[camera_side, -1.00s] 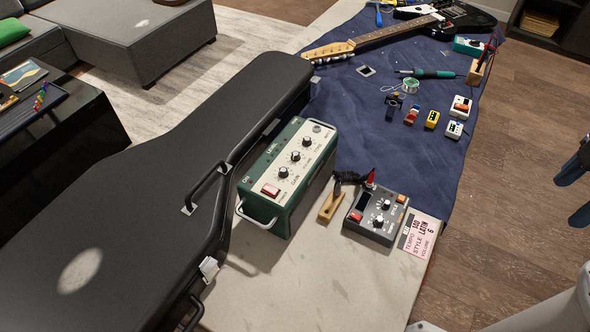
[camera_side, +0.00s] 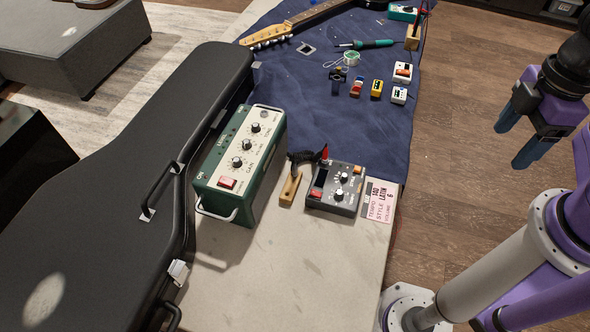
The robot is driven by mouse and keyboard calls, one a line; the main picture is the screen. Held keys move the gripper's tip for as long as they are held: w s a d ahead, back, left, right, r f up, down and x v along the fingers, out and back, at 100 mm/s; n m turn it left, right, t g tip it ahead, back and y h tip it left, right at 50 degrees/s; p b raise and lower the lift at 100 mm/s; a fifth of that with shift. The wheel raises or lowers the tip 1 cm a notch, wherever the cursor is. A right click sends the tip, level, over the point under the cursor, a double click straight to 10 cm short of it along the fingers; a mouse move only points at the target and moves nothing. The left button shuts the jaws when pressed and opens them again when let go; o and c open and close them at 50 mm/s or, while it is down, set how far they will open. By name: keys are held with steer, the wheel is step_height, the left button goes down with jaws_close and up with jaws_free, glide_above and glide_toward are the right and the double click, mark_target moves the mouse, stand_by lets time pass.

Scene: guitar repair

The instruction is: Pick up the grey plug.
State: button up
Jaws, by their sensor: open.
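I cannot make out a clearly grey plug. A red plug (camera_side: 325,152) stands upright at the back of the dark grey pedal box (camera_side: 336,188). A black coiled cable (camera_side: 302,157) runs left from it to a small wooden block (camera_side: 290,188), where a dark end shows against the block's top. Whether that dark end is the grey plug is too small to tell. My gripper (camera_side: 511,147) is open and empty, with its blue fingers apart. It is at the right, over the wood floor, well away from the block and pedal box.
A green amplifier (camera_side: 240,160) stands left of the block, beside a black guitar case (camera_side: 95,190). A pink card (camera_side: 379,201) lies right of the pedal box. Small pedals, a soldering iron (camera_side: 365,44) and a guitar neck lie on the blue cloth (camera_side: 300,100). The front table is bare.

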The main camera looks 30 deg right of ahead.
steer(key=c, duration=0.5)
steer(key=shift+a, duration=0.1)
steer(key=m+y, duration=0.4)
steer(key=m, duration=2.7)
glide_above(295, 167)
steer(key=d, duration=0.3)
step_height(295, 167, down, 22)
steer(key=shift+a+x, duration=0.2)
steer(key=shift+x, duration=1.05)
steer(key=shift+a+x, duration=0.15)
steer(key=shift+x, duration=1.1)
